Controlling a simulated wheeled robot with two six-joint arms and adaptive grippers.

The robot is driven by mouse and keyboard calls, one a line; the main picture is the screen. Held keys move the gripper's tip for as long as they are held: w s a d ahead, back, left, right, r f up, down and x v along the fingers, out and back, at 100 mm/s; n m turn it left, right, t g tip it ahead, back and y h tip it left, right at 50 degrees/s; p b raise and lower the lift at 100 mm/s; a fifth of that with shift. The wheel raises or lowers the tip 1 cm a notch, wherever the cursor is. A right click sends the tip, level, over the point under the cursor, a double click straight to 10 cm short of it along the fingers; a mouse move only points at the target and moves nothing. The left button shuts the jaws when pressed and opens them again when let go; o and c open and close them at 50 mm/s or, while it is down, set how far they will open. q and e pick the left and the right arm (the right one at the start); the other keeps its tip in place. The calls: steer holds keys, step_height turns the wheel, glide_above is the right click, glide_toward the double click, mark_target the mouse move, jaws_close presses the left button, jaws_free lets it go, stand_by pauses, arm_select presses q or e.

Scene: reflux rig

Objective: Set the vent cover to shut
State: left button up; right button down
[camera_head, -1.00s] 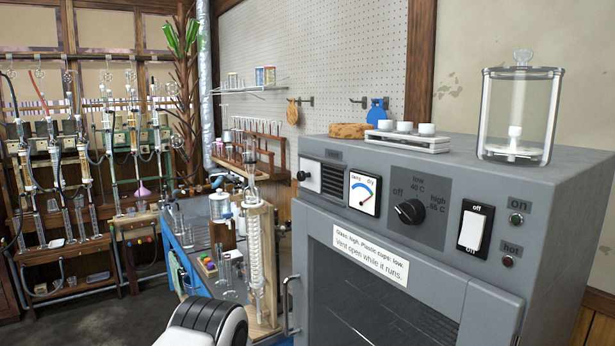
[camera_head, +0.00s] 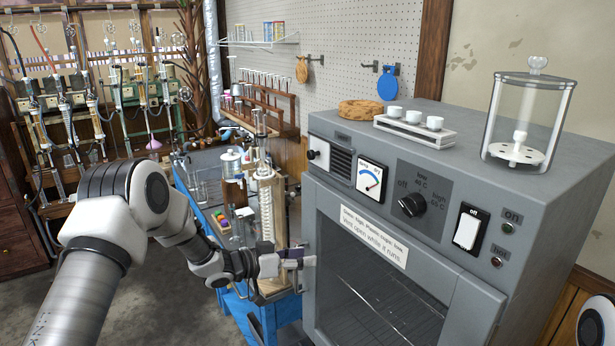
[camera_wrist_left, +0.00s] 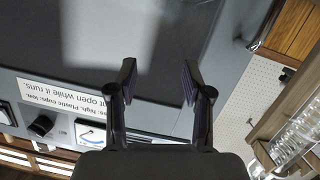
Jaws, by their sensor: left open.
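The vent cover (camera_head: 318,153) is a small white plate with a dark knob at the upper left of the grey oven's (camera_head: 470,270) front. It sits left of the dark vent slots (camera_head: 341,163), which show uncovered. My left gripper (camera_head: 308,262) is lower, by the left edge of the oven door, apart from the cover. In the left wrist view my left gripper (camera_wrist_left: 158,75) is open and empty, facing the oven front, which appears upside down. The cover cannot be made out there. My right gripper is not in view.
Right of the vent are a gauge (camera_head: 370,181), a dial (camera_head: 412,204) and a power switch (camera_head: 467,229). A glass jar (camera_head: 528,115), small white cups and a cork ring (camera_head: 360,109) stand on the oven. A glassware bench is close behind my left arm.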

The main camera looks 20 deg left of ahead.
mark_target(309, 155)
arm_select(q)
steer(key=w+a+r+m+t+p, duration=0.1)
steer(key=w+a+r+p, duration=0.15)
steer(key=r, duration=0.95)
steer(key=w+a+r+m+t+p, duration=0.15)
steer(key=a+r, duration=0.25)
steer(key=r, duration=0.8)
steer(key=shift+n+h, duration=0.35)
steer(key=shift+h, duration=0.05)
steer(key=p+x, duration=0.1)
steer(key=x, duration=0.1)
steer(key=p+x, duration=0.1)
steer(key=x, duration=0.1)
steer(key=p+x, duration=0.1)
steer(key=x, duration=0.2)
steer(key=shift+f, duration=0.4)
steer(key=shift+w+d, duration=0.1)
steer(key=shift+d, duration=0.15)
jaws_close()
steer(key=shift+d+f, duration=0.1)
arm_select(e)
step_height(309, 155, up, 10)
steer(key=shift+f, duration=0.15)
